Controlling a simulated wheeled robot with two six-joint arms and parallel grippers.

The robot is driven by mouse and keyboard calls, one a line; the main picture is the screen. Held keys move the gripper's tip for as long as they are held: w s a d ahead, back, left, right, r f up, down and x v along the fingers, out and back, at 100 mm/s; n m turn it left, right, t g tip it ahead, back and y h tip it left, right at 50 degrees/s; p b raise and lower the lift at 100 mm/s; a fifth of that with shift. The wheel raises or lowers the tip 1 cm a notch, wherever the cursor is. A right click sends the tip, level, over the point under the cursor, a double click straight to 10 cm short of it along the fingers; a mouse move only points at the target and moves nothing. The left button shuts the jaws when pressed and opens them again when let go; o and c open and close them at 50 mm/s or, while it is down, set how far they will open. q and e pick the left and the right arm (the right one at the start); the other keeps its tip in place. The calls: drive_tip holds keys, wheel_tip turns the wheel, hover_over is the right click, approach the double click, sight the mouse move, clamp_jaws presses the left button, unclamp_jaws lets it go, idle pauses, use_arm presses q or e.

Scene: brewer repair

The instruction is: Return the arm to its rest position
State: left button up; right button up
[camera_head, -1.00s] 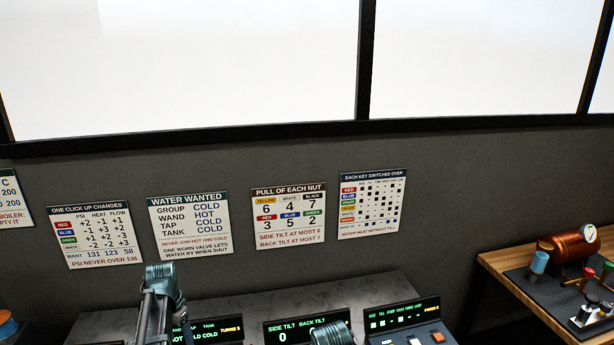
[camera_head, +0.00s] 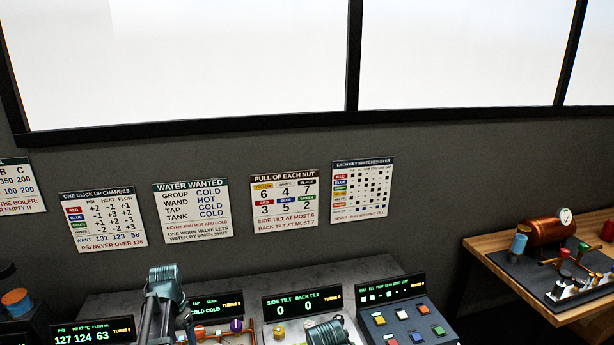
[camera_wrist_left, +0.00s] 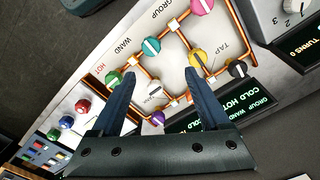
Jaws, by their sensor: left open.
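My left arm (camera_head: 163,295) rises from the bottom edge in the head view, in front of the valve panel; its fingertips are hard to make out there. In the left wrist view my left gripper (camera_wrist_left: 160,82) is open, with two dark fingers apart and nothing between them but the panel behind. The valve panel (camera_wrist_left: 180,60) shows copper pipes and several coloured knobs beyond the fingers. My other arm (camera_head: 327,332) shows at the bottom centre of the head view, in front of the tilt panel; its fingers are not visible.
Displays line the bench: a PSI display (camera_head: 92,332), a tilt display (camera_head: 302,303) and a key panel (camera_head: 405,322) with coloured buttons. Several charts, such as the water chart (camera_head: 191,210), hang on the wall. A side table (camera_head: 480,247) at right bears a copper boiler (camera_head: 540,232).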

use_arm(q)
drive_tip(key=s+d+f+b, duration=0.4)
drive_tip(key=s+d, duration=0.1)
drive_tip(key=d, duration=0.4)
drive_tip(key=s+d+f+b, duration=0.4)
drive_tip(key=s+d, duration=0.2)
drive_tip(key=d, duration=0.3)
drive_tip(key=s+d+f+y+b, duration=0.1)
drive_tip(key=s+d+f+b, duration=0.3)
drive_tip(key=d, duration=0.6)
drive_tip(key=shift+s+f, duration=0.35)
drive_tip(key=shift+s, duration=0.35)
